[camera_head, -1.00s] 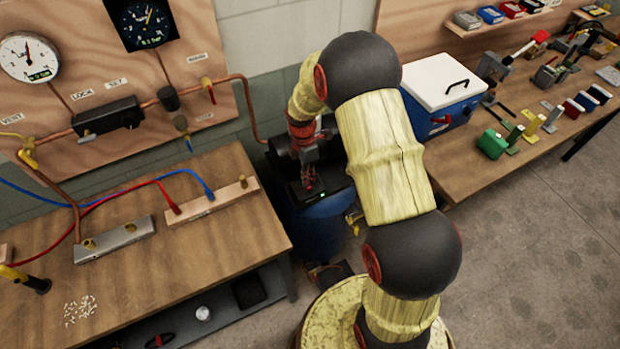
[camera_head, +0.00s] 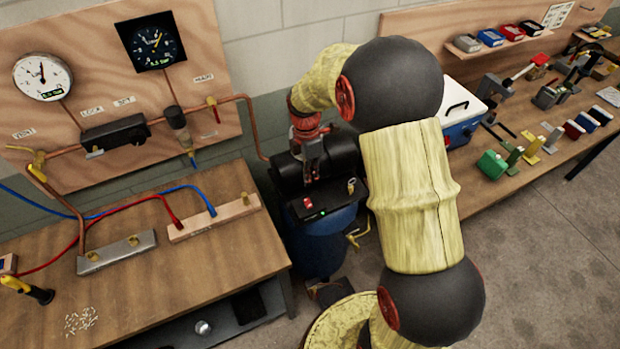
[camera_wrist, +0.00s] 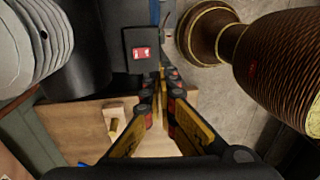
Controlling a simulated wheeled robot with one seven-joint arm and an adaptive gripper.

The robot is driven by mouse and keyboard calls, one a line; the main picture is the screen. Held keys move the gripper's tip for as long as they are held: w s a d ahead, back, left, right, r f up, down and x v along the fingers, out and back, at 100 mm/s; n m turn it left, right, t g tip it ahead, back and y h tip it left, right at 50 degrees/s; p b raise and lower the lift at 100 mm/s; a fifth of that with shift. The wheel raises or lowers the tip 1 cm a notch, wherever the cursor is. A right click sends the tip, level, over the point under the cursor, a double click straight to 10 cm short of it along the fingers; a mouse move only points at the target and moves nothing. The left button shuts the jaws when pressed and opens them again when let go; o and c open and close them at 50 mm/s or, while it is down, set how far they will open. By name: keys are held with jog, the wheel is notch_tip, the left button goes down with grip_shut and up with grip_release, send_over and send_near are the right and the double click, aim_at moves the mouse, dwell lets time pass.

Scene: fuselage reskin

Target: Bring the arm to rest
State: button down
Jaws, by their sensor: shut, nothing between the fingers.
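My gripper (camera_head: 312,170) hangs at the end of my bent arm, above a blue barrel-like unit (camera_head: 322,245) with a black top. In the head view it overlaps the black cylinder (camera_head: 343,155) at the back of this unit. Its fingers (camera_wrist: 162,85) are together and empty in the wrist view. The black control box (camera_head: 330,203) on the unit has a red switch and a green light. In the wrist view this box (camera_wrist: 143,62) lies just beyond the fingertips. Whether the gripper touches anything is hard to tell.
A workbench (camera_head: 200,270) with hoses and metal blocks stands left, below a gauge panel (camera_head: 200,60). A second bench (camera_head: 560,150) at the right holds a blue and white cooler (camera_head: 462,125) and several tools. Open floor (camera_head: 540,270) lies at the lower right.

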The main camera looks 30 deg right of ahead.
dwell(0.3)
jog(key=s+a+r+m+t+b, duration=0.3)
jog(key=s+a+r+m+b, duration=0.1)
jog(key=s+r+m, duration=0.3)
jog(key=s+a+r+m+t+b, duration=0.4)
jog(key=s+r+m, duration=0.3)
jog(key=s+m, duration=0.4)
jog(key=shift+s+b, duration=0.9)
jog(key=shift+s, duration=1.6)
